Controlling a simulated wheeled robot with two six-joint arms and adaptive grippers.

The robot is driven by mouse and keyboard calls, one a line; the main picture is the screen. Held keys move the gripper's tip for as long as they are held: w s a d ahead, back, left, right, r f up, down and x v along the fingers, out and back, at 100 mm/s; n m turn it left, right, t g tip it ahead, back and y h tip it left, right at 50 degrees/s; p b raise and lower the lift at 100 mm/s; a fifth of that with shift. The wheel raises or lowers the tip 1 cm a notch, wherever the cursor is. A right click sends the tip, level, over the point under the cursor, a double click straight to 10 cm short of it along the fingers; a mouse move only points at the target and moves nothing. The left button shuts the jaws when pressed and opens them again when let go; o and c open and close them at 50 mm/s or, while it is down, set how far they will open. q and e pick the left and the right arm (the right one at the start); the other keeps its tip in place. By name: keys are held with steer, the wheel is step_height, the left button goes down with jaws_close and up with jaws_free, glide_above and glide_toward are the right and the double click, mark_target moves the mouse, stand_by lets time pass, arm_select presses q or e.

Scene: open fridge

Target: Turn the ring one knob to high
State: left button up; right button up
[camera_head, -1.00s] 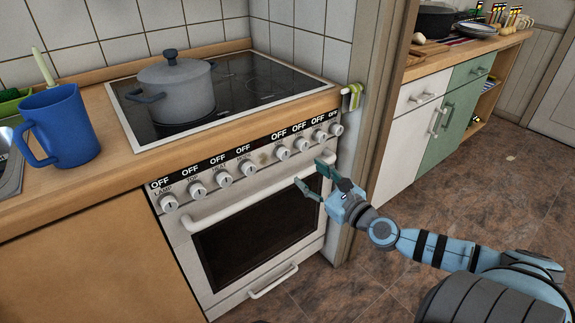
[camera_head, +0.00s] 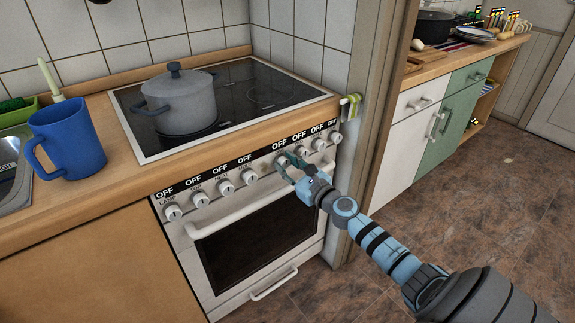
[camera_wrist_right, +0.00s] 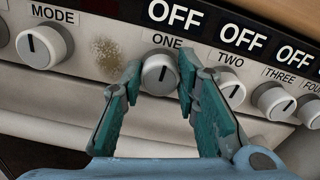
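The ring one knob (camera_wrist_right: 159,74) is a light round knob with a dark pointer line, under the label ONE and an OFF display, in the right wrist view. Its pointer stands about upright. My right gripper (camera_wrist_right: 158,84) has its two teal fingers apart, one on each side of this knob; whether they touch it I cannot tell. In the head view my right gripper (camera_head: 283,168) is at the stove's control panel (camera_head: 262,165) and partly covers the knob. My left gripper is not in view.
Knob TWO (camera_wrist_right: 229,88) sits close to the right finger, and knob MODE (camera_wrist_right: 44,46) is farther left. The oven handle (camera_head: 240,215) runs below the panel. A grey pot (camera_head: 180,102) stands on the cooktop, and a blue mug (camera_head: 68,140) is on the counter at left.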

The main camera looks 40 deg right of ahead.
steer(key=shift+c, duration=1.2)
